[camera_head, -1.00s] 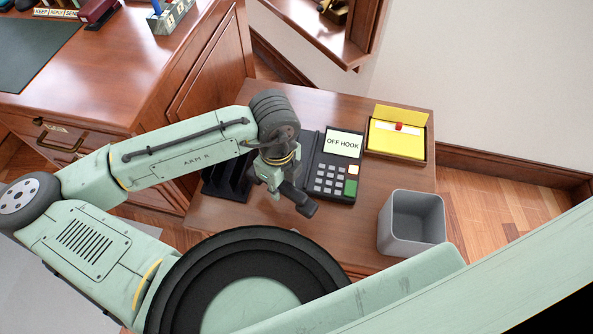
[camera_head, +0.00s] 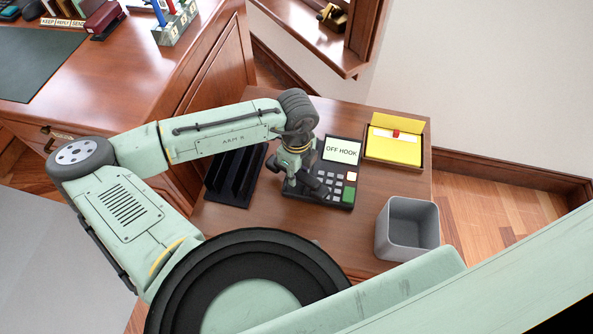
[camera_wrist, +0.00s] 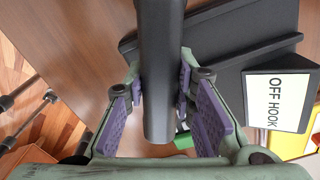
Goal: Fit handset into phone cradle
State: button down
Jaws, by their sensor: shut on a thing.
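The handset (camera_wrist: 158,40) is a dark bar between the purple finger pads in the wrist view. My gripper (camera_wrist: 161,85) is shut on it. The black desk phone (camera_head: 346,196) has a keypad and a screen (camera_head: 342,150) reading "OFF HOOK". In the head view my gripper (camera_head: 301,186) is over the left part of the phone, and the dark end of the handset (camera_head: 320,187) shows beside the keypad. The cradle on the phone's left is mostly hidden by my arm. The phone body also shows behind the handset in the wrist view (camera_wrist: 222,45). I cannot tell whether handset and cradle touch.
A black slotted rack (camera_head: 228,190) stands left of the phone on the wooden side table (camera_head: 372,185). A yellow note box (camera_head: 394,152) is at the back right, and a grey bin (camera_head: 408,232) at the front right. A large desk (camera_head: 120,70) is at the left.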

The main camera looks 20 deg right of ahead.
jog(key=shift+f+b, duration=0.35)
jog(key=shift+f, duration=0.25)
jog(key=c, duration=1.3)
grip_release()
jog(key=shift+c, duration=0.2)
notch_tip(320, 180, up, 13)
jog(key=shift+r, duration=0.15)
